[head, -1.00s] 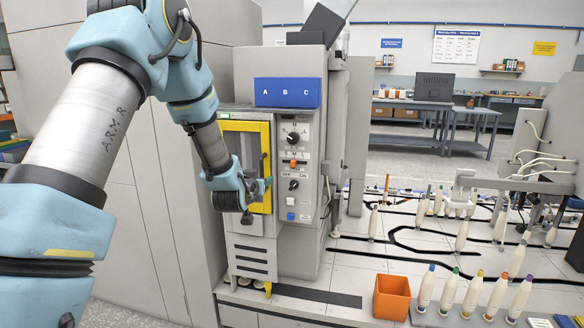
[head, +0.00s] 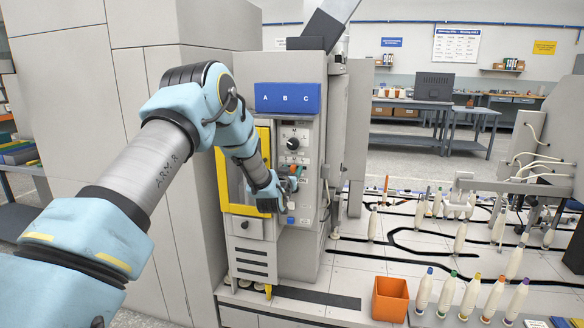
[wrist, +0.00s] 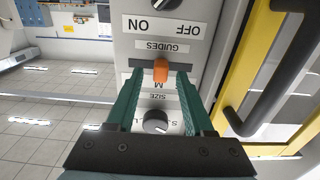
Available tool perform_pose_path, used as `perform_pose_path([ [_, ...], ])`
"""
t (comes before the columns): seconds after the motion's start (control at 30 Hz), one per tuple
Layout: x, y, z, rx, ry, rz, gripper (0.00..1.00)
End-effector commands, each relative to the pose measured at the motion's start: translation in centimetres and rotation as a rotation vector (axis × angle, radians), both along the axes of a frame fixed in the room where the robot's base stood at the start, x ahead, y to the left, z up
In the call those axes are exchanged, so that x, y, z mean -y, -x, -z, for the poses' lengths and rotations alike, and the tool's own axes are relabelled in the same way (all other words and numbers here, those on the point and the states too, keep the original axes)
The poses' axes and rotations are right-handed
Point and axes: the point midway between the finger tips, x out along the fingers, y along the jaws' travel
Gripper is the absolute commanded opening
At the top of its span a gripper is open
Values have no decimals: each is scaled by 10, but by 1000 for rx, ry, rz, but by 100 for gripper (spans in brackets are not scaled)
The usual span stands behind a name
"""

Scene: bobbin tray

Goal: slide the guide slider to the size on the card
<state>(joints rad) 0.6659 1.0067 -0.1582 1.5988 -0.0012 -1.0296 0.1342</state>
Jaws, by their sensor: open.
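The guide slider is a small orange tab (wrist: 161,70) on the grey control panel (head: 310,140), under an upside-down GUIDES label in the wrist view. My gripper (wrist: 160,76) is open, its two green fingers on either side of the tab; I cannot tell if they touch it. A letter M shows close to the tab in the wrist view. The size knob (wrist: 155,122) lies between the fingers, nearer the palm. I cannot pick out the card with certainty.
A yellow-framed door (head: 221,180) with a black handle (wrist: 262,100) stands beside the panel. A blue A B C box (head: 287,97) is above. An orange bin (head: 390,299) and several bobbins stand at lower right.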

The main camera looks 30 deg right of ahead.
Motion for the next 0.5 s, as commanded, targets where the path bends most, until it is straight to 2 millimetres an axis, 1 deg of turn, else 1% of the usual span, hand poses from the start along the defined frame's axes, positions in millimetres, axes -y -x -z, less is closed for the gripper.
perform_pose_path([
  [0.13, 5, -5, -1, 1, 1, 0, 52],
  [0.4, 5, -5, 0, 0, 0, 0, 52],
  [0.5, 5, -5, 0, 0, 0, 0, 41],
])
